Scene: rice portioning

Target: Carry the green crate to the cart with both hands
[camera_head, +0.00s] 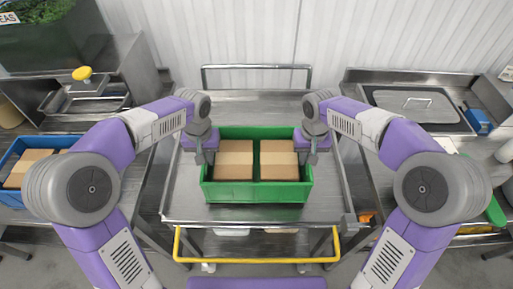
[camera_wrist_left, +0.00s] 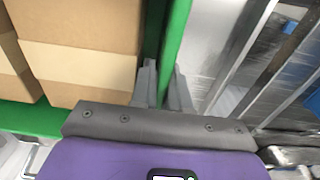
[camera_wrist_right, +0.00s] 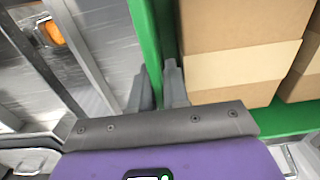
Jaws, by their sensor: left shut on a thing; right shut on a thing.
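The green crate (camera_head: 256,190) holds two brown cardboard boxes (camera_head: 233,158) (camera_head: 279,158) side by side. It is over the metal top of the cart (camera_head: 256,212); I cannot tell whether it rests on it. My left gripper (camera_head: 206,158) is shut on the crate's left wall, and in the left wrist view its fingers (camera_wrist_left: 163,85) straddle the green wall. My right gripper (camera_head: 310,158) is shut on the crate's right wall, which passes between its fingers (camera_wrist_right: 160,87) in the right wrist view. The fingertips are partly hidden in the head view.
The cart has a yellow front bar (camera_head: 256,260) and a metal rail (camera_head: 257,68) at the back. A blue crate (camera_head: 10,192) with a box stands at the left. Metal counters (camera_head: 415,100) flank the cart. A white corrugated wall (camera_head: 230,35) is behind.

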